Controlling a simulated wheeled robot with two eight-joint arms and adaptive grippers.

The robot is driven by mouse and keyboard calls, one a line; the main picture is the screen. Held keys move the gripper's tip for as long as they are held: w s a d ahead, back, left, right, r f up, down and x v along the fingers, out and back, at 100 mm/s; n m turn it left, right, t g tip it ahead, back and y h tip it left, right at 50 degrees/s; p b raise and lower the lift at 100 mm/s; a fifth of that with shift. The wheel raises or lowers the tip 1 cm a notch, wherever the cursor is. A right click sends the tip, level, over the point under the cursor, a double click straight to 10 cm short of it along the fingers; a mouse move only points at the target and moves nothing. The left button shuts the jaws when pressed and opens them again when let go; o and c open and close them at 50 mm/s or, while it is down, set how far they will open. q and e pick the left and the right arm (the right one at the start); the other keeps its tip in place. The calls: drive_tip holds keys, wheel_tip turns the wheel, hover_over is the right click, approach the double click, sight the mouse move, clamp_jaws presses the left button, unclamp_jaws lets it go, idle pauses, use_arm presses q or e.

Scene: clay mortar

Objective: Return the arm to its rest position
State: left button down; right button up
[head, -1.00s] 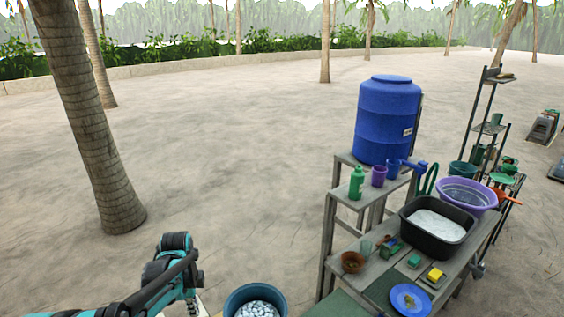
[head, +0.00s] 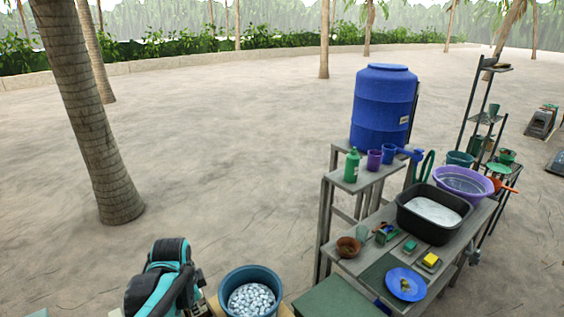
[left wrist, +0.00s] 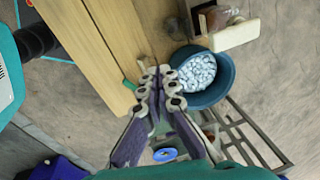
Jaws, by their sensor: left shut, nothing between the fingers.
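My left arm shows folded at the lower left of the head view, with its fingertips out of that picture. In the left wrist view my left gripper (left wrist: 157,78) is shut and empty, its fingers together. Beyond the fingers lie a wooden tabletop (left wrist: 92,42) and a blue-green tub (left wrist: 217,92) of white pebbles. From this view I cannot tell how far the fingers are from the tabletop. My right gripper is in neither view.
The tub (head: 234,275) also shows in the head view beside my arm. Right of it stands a grey bench (head: 352,268) with a black basin (head: 407,226), a blue plate (head: 416,291) and a blue barrel (head: 382,110). A palm trunk (head: 95,140) rises at left. Open sand lies between.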

use_arm(q)
drive_tip(key=s+d+f+n+t+b, duration=0.4)
drive_tip(key=s+f+n+t+b, duration=0.1)
drive_tip(key=s+f+n+b, duration=0.5)
drive_tip(key=s+n+b, duration=0.2)
drive_tip(key=shift+s+d+f+b, duration=0.2)
drive_tip(key=shift+s+d+b, duration=0.05)
drive_tip(key=shift+d+b, duration=0.15)
